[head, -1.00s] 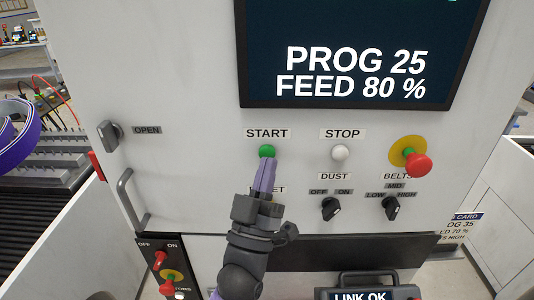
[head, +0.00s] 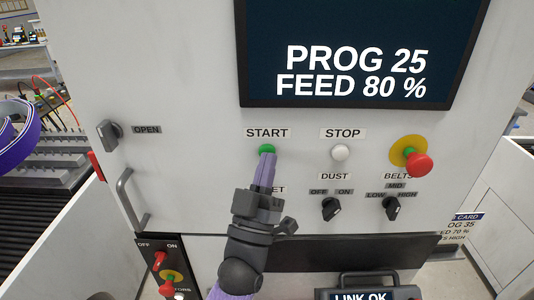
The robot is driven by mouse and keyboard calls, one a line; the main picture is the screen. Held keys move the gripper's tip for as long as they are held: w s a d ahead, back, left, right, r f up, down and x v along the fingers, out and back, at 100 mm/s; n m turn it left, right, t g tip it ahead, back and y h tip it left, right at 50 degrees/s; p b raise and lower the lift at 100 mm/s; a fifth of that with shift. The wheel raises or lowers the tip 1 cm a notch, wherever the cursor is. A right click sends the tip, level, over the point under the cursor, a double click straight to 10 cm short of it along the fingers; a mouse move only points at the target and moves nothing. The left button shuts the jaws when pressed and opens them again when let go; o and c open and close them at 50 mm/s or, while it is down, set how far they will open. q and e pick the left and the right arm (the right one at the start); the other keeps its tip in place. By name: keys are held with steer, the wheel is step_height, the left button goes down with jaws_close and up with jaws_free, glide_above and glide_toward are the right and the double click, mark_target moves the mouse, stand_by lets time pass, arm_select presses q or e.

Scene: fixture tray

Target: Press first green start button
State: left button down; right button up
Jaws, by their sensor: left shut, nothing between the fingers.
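The green start button (head: 267,149) sits under the START label on the white machine panel (head: 200,150). My left gripper (head: 266,157) is shut and empty, with its purple fingertips at the lower edge of the button. The fingers cover the button's lower part, and I cannot tell whether they touch it or whether it is pushed in. The hand hides part of a label below the button. My right gripper does not show.
Right of the start button are a white STOP button (head: 340,153) and a red mushroom button (head: 418,163) on a yellow disc. Below them are the DUST knob (head: 330,209) and the BELTS knob (head: 391,208). The screen (head: 350,55) reads PROG 25, FEED 80 %.

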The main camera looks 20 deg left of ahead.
arm_select(q)
steer(key=shift+w, duration=0.15)
stand_by(0.4)
steer(key=shift+s+d+p, duration=0.2)
steer(key=shift+s+p, duration=0.2)
steer(key=shift+s, duration=0.45)
steer(key=s+p, duration=0.1)
steer(key=s, duration=0.1)
steer(key=s+d, duration=0.1)
steer(key=s, duration=0.1)
steer(key=shift+s+d+p, duration=0.2)
steer(key=shift+s+p, duration=0.2)
steer(key=shift+f, duration=0.1)
